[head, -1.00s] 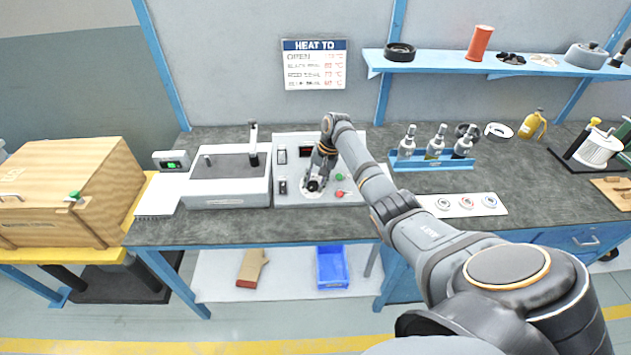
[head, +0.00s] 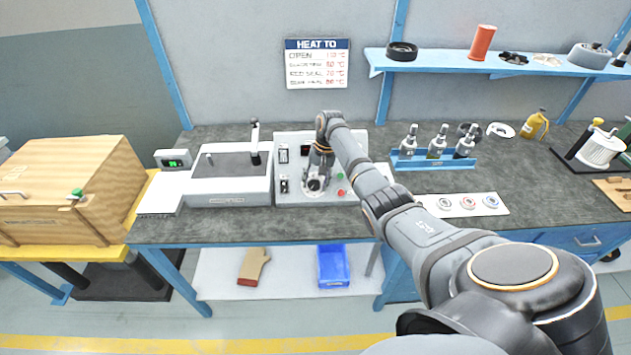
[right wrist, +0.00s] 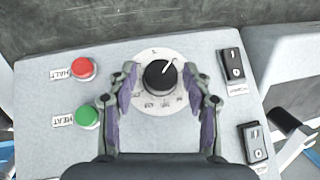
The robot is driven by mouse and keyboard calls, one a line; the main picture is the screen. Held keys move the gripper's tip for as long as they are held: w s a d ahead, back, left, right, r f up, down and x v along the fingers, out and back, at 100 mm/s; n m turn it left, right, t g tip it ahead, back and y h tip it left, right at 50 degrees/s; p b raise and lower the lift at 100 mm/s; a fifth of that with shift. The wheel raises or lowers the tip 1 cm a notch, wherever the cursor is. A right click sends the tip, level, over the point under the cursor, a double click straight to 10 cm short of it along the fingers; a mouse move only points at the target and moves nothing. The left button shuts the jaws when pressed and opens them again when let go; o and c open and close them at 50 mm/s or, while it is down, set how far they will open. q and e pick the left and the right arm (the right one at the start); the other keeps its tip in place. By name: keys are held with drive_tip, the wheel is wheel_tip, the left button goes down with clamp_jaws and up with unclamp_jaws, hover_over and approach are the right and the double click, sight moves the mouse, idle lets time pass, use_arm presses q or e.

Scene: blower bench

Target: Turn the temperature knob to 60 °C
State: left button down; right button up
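The black temperature knob (right wrist: 159,76) sits on a round white dial (right wrist: 152,103) on the control box (head: 345,193). Its white pointer line points up and to the right in the right wrist view. The dial's printed marks are too small to read surely. My right gripper (right wrist: 159,78) is over the dial, one finger on each side of the knob, with a small gap visible on both sides. In the head view the right gripper (head: 317,184) hides most of the dial. My left gripper is not in view.
A red HALT button (right wrist: 83,68) and green HEAT button (right wrist: 87,117) stand beside the dial, with rocker switches (right wrist: 231,66) opposite. A heat chart (head: 317,64) hangs on the wall.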

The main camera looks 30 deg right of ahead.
drive_tip(key=shift+o, duration=0.2)
drive_tip(key=shift+r, duration=0.15)
drive_tip(key=shift+d+r, duration=0.1)
drive_tip(key=shift+r, duration=0.3)
wheel_tip(320, 180, up, 11)
drive_tip(key=d, duration=0.2)
drive_tip(key=shift+s, duration=0.3)
drive_tip(key=shift+f, duration=0.1)
